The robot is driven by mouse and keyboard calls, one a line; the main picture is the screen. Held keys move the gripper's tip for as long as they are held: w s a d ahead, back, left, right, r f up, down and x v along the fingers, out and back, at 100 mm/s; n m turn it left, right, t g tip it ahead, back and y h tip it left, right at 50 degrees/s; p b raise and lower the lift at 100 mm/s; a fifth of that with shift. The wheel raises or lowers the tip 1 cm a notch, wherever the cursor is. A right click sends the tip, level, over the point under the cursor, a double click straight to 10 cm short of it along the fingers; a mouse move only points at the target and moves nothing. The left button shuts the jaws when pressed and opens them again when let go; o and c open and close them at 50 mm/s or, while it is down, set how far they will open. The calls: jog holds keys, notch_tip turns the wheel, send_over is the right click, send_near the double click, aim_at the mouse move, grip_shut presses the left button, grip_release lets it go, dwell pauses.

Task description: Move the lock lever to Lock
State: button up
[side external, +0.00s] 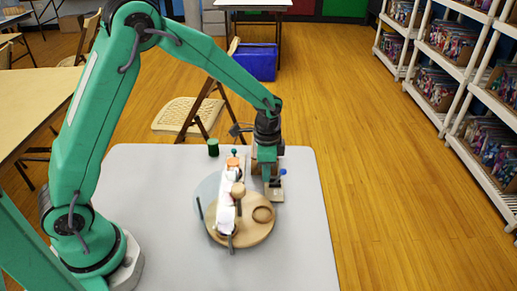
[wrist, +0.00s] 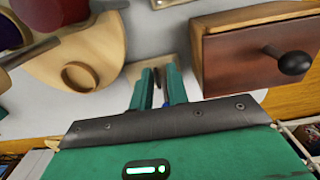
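A small pale plate (side external: 277,195) stands near the right side of the table, with a blue knob (side external: 283,172) above it. This looks like the lock lever, but no Lock marking is readable. My gripper (side external: 270,181) points down right beside the knob, on its left. In the wrist view my gripper (wrist: 161,70) has its two green fingers a little apart over the pale plate (wrist: 136,71). A dark slim part shows in the gap; I cannot tell whether the fingers touch it.
A round wooden base (side external: 252,236) with a wooden ring (side external: 263,214) and a white upright part (side external: 225,210) stands left of my gripper. A brown box with a dark knob (wrist: 293,61) is close on the wrist view's right. The table's front right (side external: 300,260) is clear.

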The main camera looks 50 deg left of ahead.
notch_tip(320, 180, up, 8)
jog(key=shift+f, duration=0.25)
dwell(0.8)
jog(key=shift+r, duration=0.1)
jog(key=s+a+r+n+t, duration=0.3)
jog(key=s+r+n, duration=0.1)
jog(key=s+r, duration=0.55)
jog(key=s+a+r+n+t, duration=0.1)
jog(key=s+r+n, duration=0.1)
jog(key=s, duration=0.4)
jog(key=s+a+r+n+t, duration=0.1)
jog(key=s+a+n, duration=0.1)
jog(key=s, duration=0.5)
jog(key=shift+r+n+t, duration=0.3)
jog(key=shift+r+n, duration=0.05)
jog(key=shift+n, duration=0.15)
